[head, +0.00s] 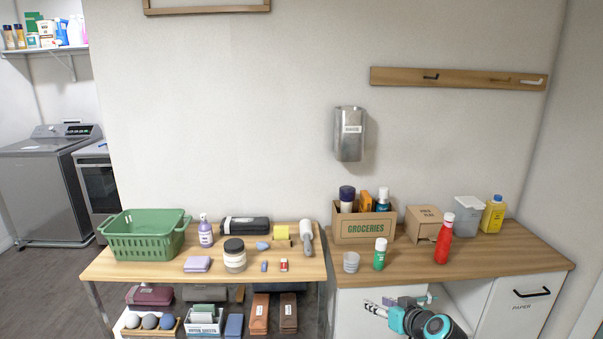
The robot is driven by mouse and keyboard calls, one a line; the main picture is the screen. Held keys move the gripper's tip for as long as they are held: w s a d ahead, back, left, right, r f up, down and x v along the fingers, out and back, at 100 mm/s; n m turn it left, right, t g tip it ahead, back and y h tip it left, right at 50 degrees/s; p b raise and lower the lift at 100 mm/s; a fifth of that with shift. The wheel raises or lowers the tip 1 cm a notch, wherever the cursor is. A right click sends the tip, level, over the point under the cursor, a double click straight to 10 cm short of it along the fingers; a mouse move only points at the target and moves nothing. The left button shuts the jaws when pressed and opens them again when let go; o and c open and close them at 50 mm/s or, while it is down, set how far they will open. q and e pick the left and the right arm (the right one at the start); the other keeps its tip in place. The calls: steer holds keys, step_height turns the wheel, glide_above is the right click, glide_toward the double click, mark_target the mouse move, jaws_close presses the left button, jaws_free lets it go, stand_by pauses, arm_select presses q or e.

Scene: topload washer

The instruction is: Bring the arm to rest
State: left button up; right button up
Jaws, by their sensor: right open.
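My right gripper (388,307), teal and black, shows at the bottom edge in the head view. It is open, with nothing seen between its fingers. It is in front of the white cabinet under the right-hand counter, below the wooden top (400,266). Part of my right arm is cut off by the bottom edge. My left gripper and arm are not in view.
A wooden table (130,271) holds a green basket (146,245), a jar (235,262) and small items. The counter bears a groceries box (363,229), a green bottle (379,258) and a red bottle (444,243). A washer (45,190) stands far left.

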steer(key=s+a+r+g+h, duration=0.1)
steer(key=s+a+g, duration=0.15)
steer(key=s, duration=0.55)
steer(key=s+a+r+g+h, duration=0.1)
steer(key=s+a, duration=0.2)
steer(key=s, duration=0.5)
steer(key=s+d+f+m+g+h, duration=0.1)
steer(key=s+f, duration=0.3)
steer(key=s, duration=0.9)
steer(key=shift+s+d+m+h, duration=0.3)
steer(key=shift+d+m+h, duration=0.15)
steer(key=shift+m+h, duration=0.05)
